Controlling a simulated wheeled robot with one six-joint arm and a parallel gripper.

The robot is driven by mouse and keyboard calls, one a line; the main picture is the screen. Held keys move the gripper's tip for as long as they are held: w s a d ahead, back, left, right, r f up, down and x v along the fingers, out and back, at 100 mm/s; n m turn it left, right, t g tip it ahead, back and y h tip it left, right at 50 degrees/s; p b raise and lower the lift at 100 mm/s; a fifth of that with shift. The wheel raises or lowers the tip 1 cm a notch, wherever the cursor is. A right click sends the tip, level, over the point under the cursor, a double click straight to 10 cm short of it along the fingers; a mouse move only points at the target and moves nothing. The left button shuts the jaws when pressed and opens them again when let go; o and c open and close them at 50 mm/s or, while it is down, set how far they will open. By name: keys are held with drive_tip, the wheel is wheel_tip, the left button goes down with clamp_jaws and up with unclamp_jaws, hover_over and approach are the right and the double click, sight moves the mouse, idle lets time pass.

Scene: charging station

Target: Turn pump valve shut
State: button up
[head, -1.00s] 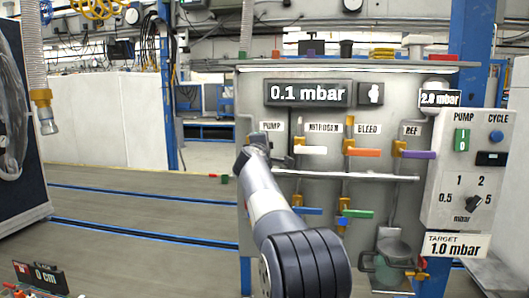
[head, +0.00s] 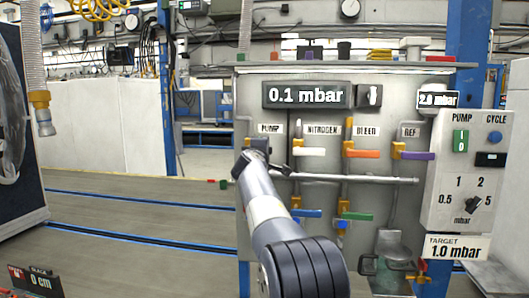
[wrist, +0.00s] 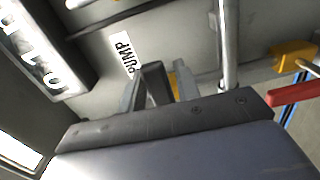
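The white PUMP label (head: 270,129) is at the upper left of the grey panel. Just below it, an orange-yellow valve part (head: 258,143) shows partly behind my gripper (head: 262,158), which is at the panel there. The pump valve's handle is largely hidden. In the wrist view, the PUMP label (wrist: 124,52) is sideways. My gripper's fingers (wrist: 165,82) are beside it, with a bit of yellow (wrist: 175,83) at them. Whether they are closed on the handle I cannot tell. The display (head: 307,94) reads 0.1 mbar.
White (head: 308,152), orange (head: 362,153) and purple (head: 418,156) handles stand to the right. Blue (head: 308,213) and green (head: 357,216) handles are below. A horizontal pipe (head: 350,179) crosses the panel. A red handle (wrist: 295,94) shows in the wrist view. Floor at left is clear.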

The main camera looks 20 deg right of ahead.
drive_tip(key=shift+o, duration=1.2)
drive_tip(key=b+v, duration=0.3)
drive_tip(key=v, duration=0.7)
drive_tip(key=shift+s+a+b, duration=0.25)
drive_tip(key=shift+s+b, duration=0.1)
drive_tip(key=p+x, duration=0.3)
drive_tip(key=x, duration=0.8)
drive_tip(key=shift+p, duration=0.4)
drive_tip(key=shift+r, duration=0.1)
